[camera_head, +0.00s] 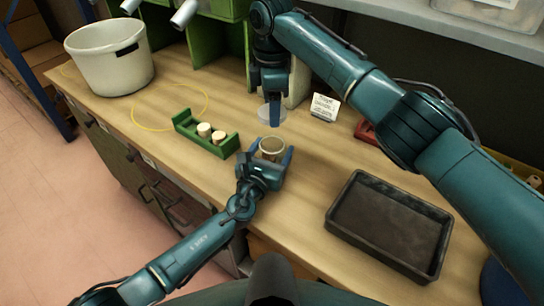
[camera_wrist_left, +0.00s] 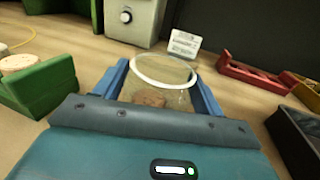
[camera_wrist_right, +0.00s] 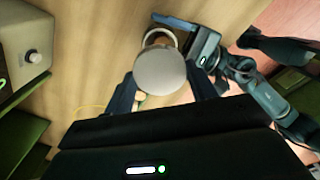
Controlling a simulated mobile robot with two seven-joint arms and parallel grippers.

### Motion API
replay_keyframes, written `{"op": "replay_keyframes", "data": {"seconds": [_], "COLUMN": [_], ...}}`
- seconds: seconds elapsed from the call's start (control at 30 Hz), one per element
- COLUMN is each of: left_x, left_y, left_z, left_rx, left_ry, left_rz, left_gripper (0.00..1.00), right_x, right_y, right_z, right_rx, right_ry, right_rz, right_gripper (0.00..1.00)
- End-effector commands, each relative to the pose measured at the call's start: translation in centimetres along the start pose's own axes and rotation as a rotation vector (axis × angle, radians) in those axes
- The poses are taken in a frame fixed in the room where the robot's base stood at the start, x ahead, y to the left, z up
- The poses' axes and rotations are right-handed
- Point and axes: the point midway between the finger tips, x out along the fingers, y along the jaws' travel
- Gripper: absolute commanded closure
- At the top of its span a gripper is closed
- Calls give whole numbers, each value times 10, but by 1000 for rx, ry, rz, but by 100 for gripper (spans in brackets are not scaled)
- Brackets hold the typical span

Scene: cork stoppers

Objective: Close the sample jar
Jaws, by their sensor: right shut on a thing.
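The sample jar (camera_head: 272,147) is clear with a pale rim and stands upright on the bench. The left wrist view shows it close up (camera_wrist_left: 165,72), with something brownish low inside. My left gripper (camera_head: 270,158) is open, with one finger on each side of the jar; I cannot tell whether they touch it. My right gripper (camera_head: 272,110) points down beyond the jar and is shut on a pale round lid (camera_wrist_right: 160,71). The lid is apart from the jar and, in the right wrist view, partly covers the jar's rim (camera_wrist_right: 158,38).
A green rack (camera_head: 205,138) with two cork stoppers (camera_head: 204,130) stands left of the jar. A black tray (camera_head: 390,225) lies to the right. A white label card (camera_head: 324,107) and a red holder (camera_head: 367,131) are behind. A white bucket (camera_head: 110,60) stands far left.

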Motion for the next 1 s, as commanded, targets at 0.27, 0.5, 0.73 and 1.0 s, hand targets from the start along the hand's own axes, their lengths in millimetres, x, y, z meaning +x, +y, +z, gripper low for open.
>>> {"op": "replay_keyframes", "data": {"seconds": [0.27,0.5,0.73,1.0], "left_x": [0,0,0,0], "left_y": [0,0,0,0], "left_z": [0,0,0,0], "left_rx": [0,0,0,1], "left_ry": [0,0,1,0], "left_rz": [0,0,0,0], "left_gripper": [54,73,74,74], "right_x": [0,0,13,49], "right_y": [0,0,-1,-1], "right_z": [0,0,0,-1], "right_rx": [0,0,1,0], "right_ry": [0,0,-1,0], "right_rz": [0,0,-4,-3], "right_gripper": [68,68,68,68]}}
